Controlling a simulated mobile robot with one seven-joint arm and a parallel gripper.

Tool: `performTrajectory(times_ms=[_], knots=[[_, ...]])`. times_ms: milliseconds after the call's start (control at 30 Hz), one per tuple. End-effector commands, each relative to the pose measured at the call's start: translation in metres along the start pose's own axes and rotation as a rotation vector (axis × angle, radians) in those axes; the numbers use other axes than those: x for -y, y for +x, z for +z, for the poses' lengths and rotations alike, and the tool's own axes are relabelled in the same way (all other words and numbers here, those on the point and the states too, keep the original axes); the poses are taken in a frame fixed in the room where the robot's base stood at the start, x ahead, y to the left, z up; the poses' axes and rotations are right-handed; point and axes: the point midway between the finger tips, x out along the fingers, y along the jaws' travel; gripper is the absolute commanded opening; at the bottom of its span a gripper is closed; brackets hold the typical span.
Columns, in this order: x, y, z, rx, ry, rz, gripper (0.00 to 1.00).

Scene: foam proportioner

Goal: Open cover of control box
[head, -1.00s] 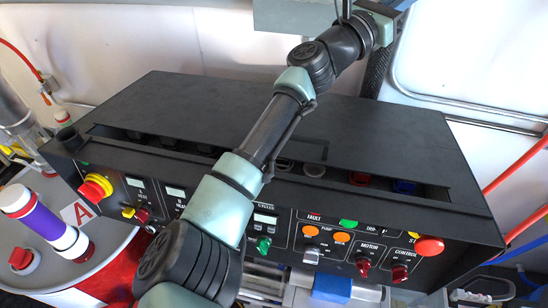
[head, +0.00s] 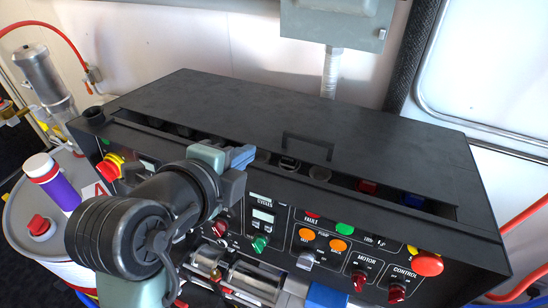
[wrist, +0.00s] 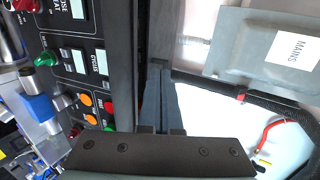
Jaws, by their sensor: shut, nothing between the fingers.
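The black control box (head: 480,245) fills the middle of the head view, its front panel full of knobs and lamps. Its flat black cover (head: 380,150) lies over the top, with a dark handle (head: 307,148) standing near its front edge. A long slot with coloured parts inside runs along the front of the cover. My gripper (head: 243,156) is shut and empty, over the front edge of the box, left of the handle and apart from it. In the wrist view its fingers (wrist: 159,75) are together, with the panel (wrist: 85,60) at left.
A grey wall box (head: 335,22) hangs behind; its MAINS label (wrist: 293,48) shows in the wrist view. A drum (head: 75,235) with a purple-banded bottle (head: 52,180) stands at left. Red hoses (head: 525,220) run at right. The space above the cover is clear.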

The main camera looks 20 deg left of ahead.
Motion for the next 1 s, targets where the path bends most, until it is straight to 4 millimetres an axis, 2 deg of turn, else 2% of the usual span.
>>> performTrajectory(times_ms=[100, 233, 700, 1000], knots=[[-0.015, -0.012, -0.004, -0.022, -0.008, 0.036, 0.0], [-0.018, -0.008, -0.006, -0.031, -0.01, 0.047, 0.0], [-0.019, 0.067, -0.009, -0.029, -0.007, 0.046, 0.0], [-0.022, 0.086, -0.009, -0.027, -0.007, 0.044, 0.0]])
